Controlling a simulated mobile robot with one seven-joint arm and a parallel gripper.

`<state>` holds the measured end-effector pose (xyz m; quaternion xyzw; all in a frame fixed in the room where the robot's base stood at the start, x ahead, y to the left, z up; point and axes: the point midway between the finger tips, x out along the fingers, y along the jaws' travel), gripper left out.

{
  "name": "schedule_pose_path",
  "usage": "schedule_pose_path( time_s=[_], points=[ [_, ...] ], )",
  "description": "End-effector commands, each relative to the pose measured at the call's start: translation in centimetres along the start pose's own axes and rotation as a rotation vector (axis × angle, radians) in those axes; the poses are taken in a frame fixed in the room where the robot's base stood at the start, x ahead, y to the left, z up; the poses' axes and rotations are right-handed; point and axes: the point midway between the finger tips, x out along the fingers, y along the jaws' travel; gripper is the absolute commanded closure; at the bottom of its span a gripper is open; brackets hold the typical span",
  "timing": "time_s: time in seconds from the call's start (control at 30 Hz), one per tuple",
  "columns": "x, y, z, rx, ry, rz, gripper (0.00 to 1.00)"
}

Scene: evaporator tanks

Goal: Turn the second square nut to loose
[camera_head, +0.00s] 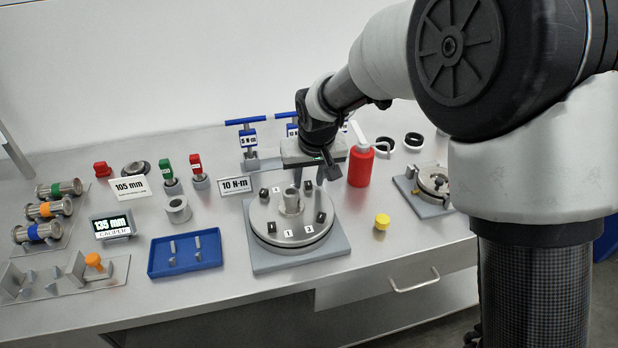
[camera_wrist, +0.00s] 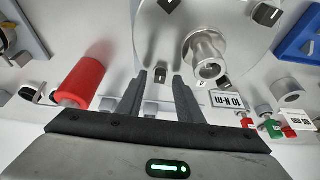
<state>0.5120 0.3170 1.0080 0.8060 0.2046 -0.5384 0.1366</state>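A round metal flange (camera_head: 262,232) with a central pipe stub (camera_head: 291,200) sits on a grey square base. My gripper (camera_head: 309,180) is above the flange's back edge, fingers pointing down. The nuts' numbering is only partly legible.
A red cylinder (camera_head: 361,167) stands right of the gripper. A "10 N-m" sign (camera_head: 235,185) and blue-handled torque tools (camera_head: 249,139) are at the left and behind. A blue tray (camera_head: 186,266) lies left, a yellow cap (camera_head: 382,221) right. The front right table is mostly clear.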

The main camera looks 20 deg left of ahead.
Motion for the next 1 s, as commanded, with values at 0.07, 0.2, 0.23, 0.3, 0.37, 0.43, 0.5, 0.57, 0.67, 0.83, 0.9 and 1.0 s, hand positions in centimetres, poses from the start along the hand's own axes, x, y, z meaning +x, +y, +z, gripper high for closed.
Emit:
schedule_pose_path(
  time_s=[0.07, 0.2, 0.23, 0.3, 0.37, 0.43, 0.5, 0.57, 0.67, 0.83, 0.9, 1.0],
  points=[
    [-0.1, 0.0, 0.0, 0.0, 0.0, 0.0, 0.67],
    [-1.1, 0.0, -0.1, 0.001, 0.001, 0.0, 0.67],
    [-1.6, 0.0, -0.1, 0.001, 0.002, 0.0, 0.67],
    [-2.9, 0.0, -0.1, 0.001, 0.004, 0.0, 0.67],
    [-4.3, 0.1, -0.2, 0.002, 0.005, 0.0, 0.67],
    [-6.1, 0.1, -0.2, 0.002, 0.005, 0.0, 0.67],
    [-7.8, 0.0, -0.2, 0.001, 0.005, 0.0, 0.67],
    [-9.3, 0.0, -0.1, 0.001, 0.004, 0.0, 0.67],
    [-11.8, 0.0, -0.2, 0.0, 0.006, 0.0, 0.67],
    [-15.1, 0.0, -0.1, 0.001, 0.004, 0.0, 0.67],
    [-16.0, 0.0, -0.1, 0.001, 0.002, 0.0, 0.67],
    [-16.9, 0.0, 0.0, 0.0, 0.001, 0.0, 0.67]
  ],
)
